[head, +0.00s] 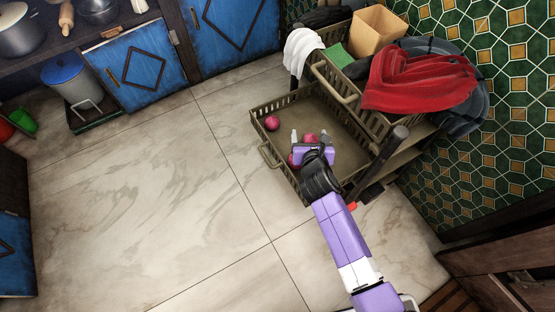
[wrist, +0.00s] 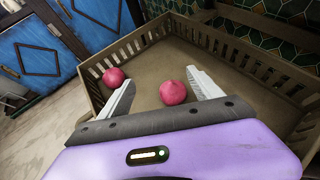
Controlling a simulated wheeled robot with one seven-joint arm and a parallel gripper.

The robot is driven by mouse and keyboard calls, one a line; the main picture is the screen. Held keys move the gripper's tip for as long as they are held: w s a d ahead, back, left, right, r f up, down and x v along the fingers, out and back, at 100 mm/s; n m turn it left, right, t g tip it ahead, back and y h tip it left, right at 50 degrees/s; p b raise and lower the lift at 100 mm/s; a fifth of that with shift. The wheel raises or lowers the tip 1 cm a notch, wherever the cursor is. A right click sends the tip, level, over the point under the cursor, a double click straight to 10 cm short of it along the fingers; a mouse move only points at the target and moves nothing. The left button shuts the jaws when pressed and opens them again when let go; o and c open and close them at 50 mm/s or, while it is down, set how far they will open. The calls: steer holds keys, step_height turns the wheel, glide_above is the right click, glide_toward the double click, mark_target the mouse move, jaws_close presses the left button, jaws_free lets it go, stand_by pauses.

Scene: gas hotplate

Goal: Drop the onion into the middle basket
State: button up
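A pulled-out brown basket (head: 338,127) with slatted walls sits below the towel-filled basket. In the wrist view the fingers (wrist: 160,80) are open. One onion (wrist: 173,92) shows between them, seemingly lower down in the basket, and another onion (wrist: 114,77) lies left of the left finger. Nothing is visibly held.
A dark post (head: 385,158) stands right of my gripper. Blue cabinets (head: 140,68) line the back. The marble floor at left is clear.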

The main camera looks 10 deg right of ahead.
steer(key=p+v, duration=0.3)
steer(key=v, duration=0.4)
steer(key=shift+s+r, duration=0.15)
steer(key=shift+s, duration=0.2)
